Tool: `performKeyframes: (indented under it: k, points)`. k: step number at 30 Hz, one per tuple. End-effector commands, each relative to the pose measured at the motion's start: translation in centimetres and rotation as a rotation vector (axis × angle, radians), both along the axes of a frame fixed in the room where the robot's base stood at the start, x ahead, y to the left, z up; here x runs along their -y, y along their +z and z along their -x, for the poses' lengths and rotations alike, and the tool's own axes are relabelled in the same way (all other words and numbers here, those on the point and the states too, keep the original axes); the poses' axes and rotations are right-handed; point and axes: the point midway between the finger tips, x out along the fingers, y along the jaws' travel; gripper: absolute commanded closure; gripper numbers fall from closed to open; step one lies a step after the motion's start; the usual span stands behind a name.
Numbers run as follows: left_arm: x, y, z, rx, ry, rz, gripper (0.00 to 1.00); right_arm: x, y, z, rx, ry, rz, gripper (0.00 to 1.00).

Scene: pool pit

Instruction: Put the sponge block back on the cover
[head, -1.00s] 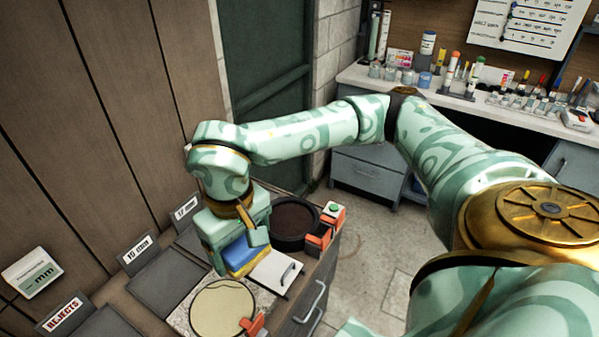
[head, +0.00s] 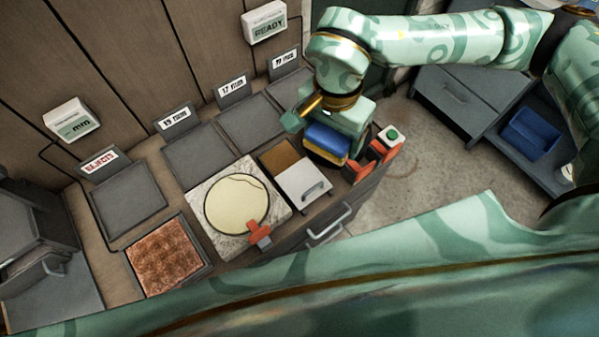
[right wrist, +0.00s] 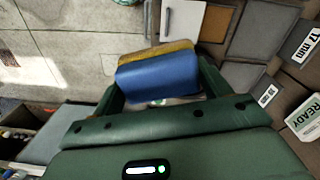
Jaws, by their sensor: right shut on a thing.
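The blue and yellow sponge block (head: 327,141) is in my right gripper (head: 335,118), which is shut on it. In the right wrist view the sponge block (right wrist: 158,76) sits between the fingers of the right gripper (right wrist: 160,92), blue side nearest, yellow beyond. The pale cover (head: 303,187) with a bar handle lies on the counter just left of and below the sponge in the head view; a brown patch shows beside it. The cover also shows in the right wrist view (right wrist: 183,20). The sponge looks apart from it; its height is unclear. My left gripper is not in view.
Beside the cover are a pale round disc (head: 237,203) on a stone slab, an orange clamp (head: 259,234) and orange blocks with a green button (head: 390,136). A dark round basin (head: 323,159) is mostly hidden behind the sponge. Grey trays (head: 245,125) line the back.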

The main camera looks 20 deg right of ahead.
Motion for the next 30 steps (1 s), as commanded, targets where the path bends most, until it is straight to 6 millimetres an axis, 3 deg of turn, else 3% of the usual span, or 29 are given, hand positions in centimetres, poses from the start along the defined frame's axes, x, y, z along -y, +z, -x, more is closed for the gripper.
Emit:
performKeyframes:
  k: [18, 24, 30]
  points:
    - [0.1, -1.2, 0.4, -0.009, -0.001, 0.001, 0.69, -8.3, -7.9, 4.6, 0.034, -1.414, 0.02, 0.6]
    - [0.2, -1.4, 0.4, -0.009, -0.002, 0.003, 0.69, -10.2, -9.4, 6.0, 0.038, -1.746, 0.013, 0.6]
    - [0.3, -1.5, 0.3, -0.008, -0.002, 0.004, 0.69, -10.8, -10.0, 6.3, 0.039, -1.888, 0.009, 0.6]
